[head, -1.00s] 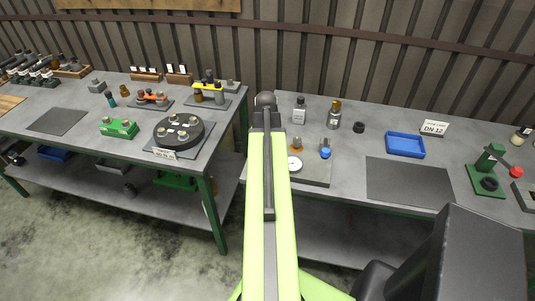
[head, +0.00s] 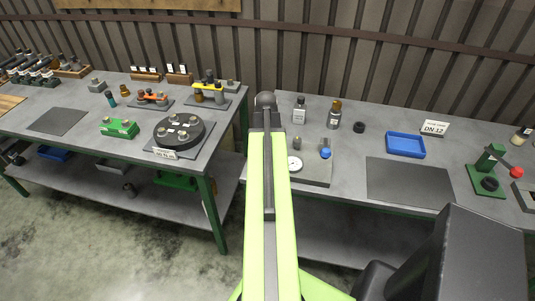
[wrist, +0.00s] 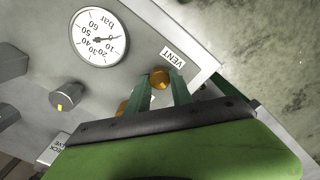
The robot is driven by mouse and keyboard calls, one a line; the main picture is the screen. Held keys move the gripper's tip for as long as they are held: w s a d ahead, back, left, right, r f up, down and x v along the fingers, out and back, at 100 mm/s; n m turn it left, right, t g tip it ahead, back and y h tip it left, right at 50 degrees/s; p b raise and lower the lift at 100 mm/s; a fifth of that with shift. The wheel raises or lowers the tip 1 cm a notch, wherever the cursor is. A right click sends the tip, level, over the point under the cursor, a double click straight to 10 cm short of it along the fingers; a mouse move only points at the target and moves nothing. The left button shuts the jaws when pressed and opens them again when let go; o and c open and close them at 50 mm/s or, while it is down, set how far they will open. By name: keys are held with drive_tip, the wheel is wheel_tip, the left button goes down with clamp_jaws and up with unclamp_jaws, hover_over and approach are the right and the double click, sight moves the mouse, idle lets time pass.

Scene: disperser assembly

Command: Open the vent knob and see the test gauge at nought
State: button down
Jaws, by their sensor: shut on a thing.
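In the wrist view the brass vent knob (wrist: 160,79) sits beside the VENT label (wrist: 172,57) on a grey panel. The green fingertips of my gripper (wrist: 163,77) are on either side of the knob and shut on it. The round white test gauge (wrist: 98,38) is at upper left, its scale upside down and marked in bar. Its needle points right, toward the low end near the 10; the exact reading is too small to tell. The gauge also shows in the head view (head: 294,164). My arm hides the gripper there.
A dark knob with a yellow mark (wrist: 66,95) is on the same panel at left. In the head view a blue cap (head: 325,154), bottles (head: 334,115) and a blue tray (head: 405,144) are on the bench to the right. A dark mat (head: 409,182) is bare.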

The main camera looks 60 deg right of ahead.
drive_tip(key=shift+w+a+n, duration=0.1)
drive_tip(key=shift+n, duration=0.5)
drive_tip(key=c, duration=1.1)
unclamp_jaws()
drive_tip(key=shift+w+f, duration=0.1)
